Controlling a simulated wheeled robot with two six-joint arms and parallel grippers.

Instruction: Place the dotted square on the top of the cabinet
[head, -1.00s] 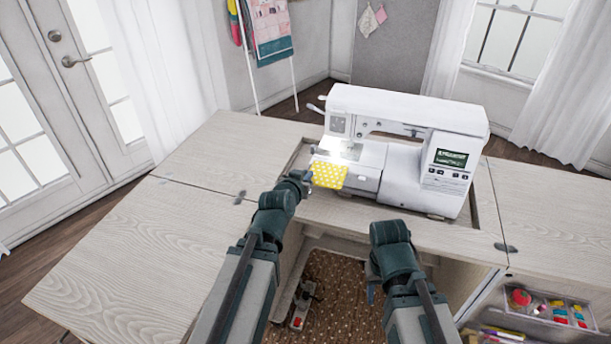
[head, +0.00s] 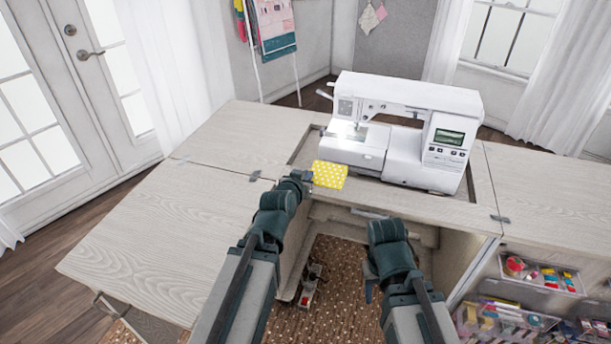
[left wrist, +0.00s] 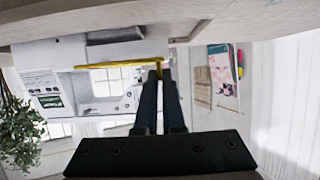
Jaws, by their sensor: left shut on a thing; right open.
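The dotted square (head: 330,175) is yellow with white dots. My left gripper (head: 303,178) is shut on its left edge and holds it in front of the sewing machine. In the left wrist view the square shows edge-on as a thin yellow strip (left wrist: 118,65) at the fingertips of my left gripper (left wrist: 159,75). The cabinet top (head: 150,235) is pale wood, with broad bare panels at left and right. My right gripper (head: 370,290) is open and low in front of the cabinet; its fingers are mostly hidden by its own arm.
The white sewing machine (head: 405,135) stands in the recess of the cabinet top, just behind the square. A foot pedal (head: 309,290) lies on the dotted brown floor mat (head: 340,280) below. Clear bins of sewing supplies (head: 540,275) are at the lower right. The left panel is bare.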

